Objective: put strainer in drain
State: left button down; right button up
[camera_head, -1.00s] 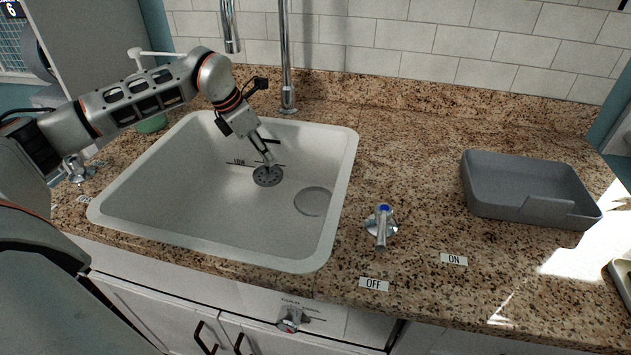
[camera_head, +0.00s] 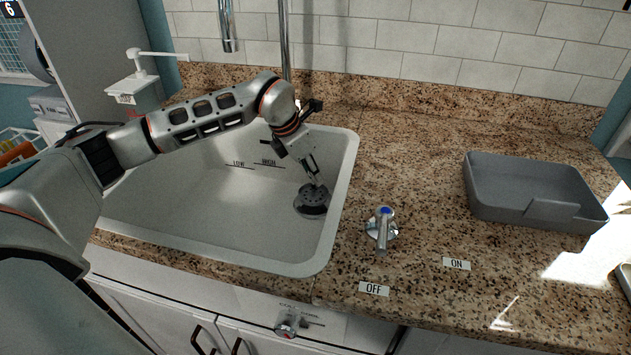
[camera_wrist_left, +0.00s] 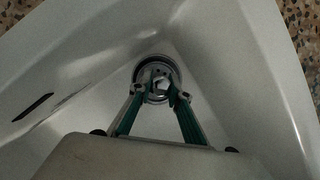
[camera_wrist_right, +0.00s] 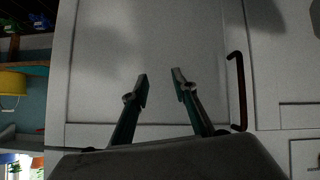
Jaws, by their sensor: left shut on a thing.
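The strainer (camera_head: 313,197) is a dark round disc with small holes, at the right side of the white sink basin (camera_head: 190,205). My left gripper (camera_head: 318,183) is shut on its middle knob from above. In the left wrist view the strainer (camera_wrist_left: 150,68) shows between and beyond the fingertips (camera_wrist_left: 162,88), over the round drain (camera_wrist_left: 172,66). The drain is mostly hidden beneath the strainer. I cannot tell whether the strainer is seated or slightly above it. My right gripper (camera_wrist_right: 160,82) is open and empty in front of a white cabinet door.
A faucet column (camera_head: 284,45) stands behind the sink. A blue-topped valve handle (camera_head: 383,228) is on the granite counter right of the sink. A grey tray (camera_head: 535,190) sits farther right. The sink walls rise close around the left gripper.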

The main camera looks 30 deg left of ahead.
aim_at(313, 183)
pick_arm(q)
notch_tip(313, 183, down, 2)
jog(key=shift+f, duration=0.1)
jog(key=shift+d+f, duration=0.1)
jog(key=shift+f, duration=0.2)
jog(key=shift+r, duration=0.1)
jog(key=c, duration=1.9)
grip_release()
